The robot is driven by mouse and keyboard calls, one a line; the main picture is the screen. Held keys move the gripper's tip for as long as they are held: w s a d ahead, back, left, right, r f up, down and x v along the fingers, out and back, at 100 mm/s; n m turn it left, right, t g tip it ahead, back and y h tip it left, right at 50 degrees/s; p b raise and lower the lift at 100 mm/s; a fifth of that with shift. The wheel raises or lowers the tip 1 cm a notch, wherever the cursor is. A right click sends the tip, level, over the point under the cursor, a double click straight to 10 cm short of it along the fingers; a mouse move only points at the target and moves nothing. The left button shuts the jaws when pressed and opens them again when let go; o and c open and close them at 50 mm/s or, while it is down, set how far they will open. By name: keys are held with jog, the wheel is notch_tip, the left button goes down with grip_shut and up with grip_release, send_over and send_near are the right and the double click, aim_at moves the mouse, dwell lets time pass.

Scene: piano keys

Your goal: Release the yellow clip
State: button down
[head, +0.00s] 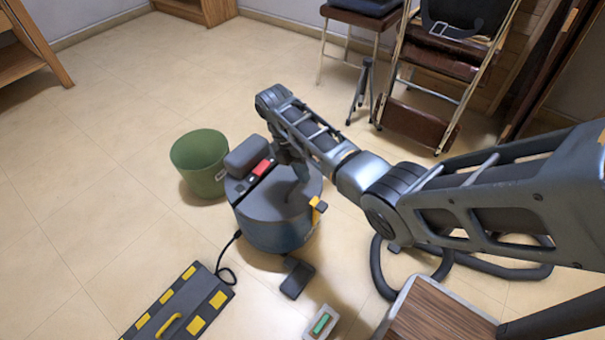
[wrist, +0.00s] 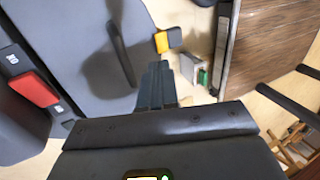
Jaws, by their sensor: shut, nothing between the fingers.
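The yellow clip (head: 315,211) sits on the right side of the round grey-blue canister (head: 268,235), at the edge of its lid, with a dark tab beside it. In the wrist view the yellow clip (wrist: 162,42) is just beyond the tips of my gripper (wrist: 157,72). My gripper's fingers are together with nothing between them, over the lid edge and apart from the clip in the picture. A dark handle (wrist: 121,54) lies to their left. In the head view my own arm hides most of the gripper.
The lid has a red switch (head: 262,167) and a grey box (head: 245,154). A green bin (head: 201,163) stands left of the canister. A small tray with a green item (head: 321,323) and a wood-topped unit (head: 432,310) stand at front right. A hose (head: 378,272) lies on the floor.

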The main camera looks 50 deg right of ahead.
aim_at(316, 203)
jog(key=b+x, duration=0.3)
jog(key=x, duration=0.5)
jog(key=shift+s+r, duration=0.1)
jog(key=shift+s+r+t+p, duration=0.1)
jog(key=shift+s+t+p, duration=0.15)
jog(key=shift+t+p, duration=0.45)
jog(key=shift+s+p, duration=0.2)
jog(key=shift+p, duration=0.3)
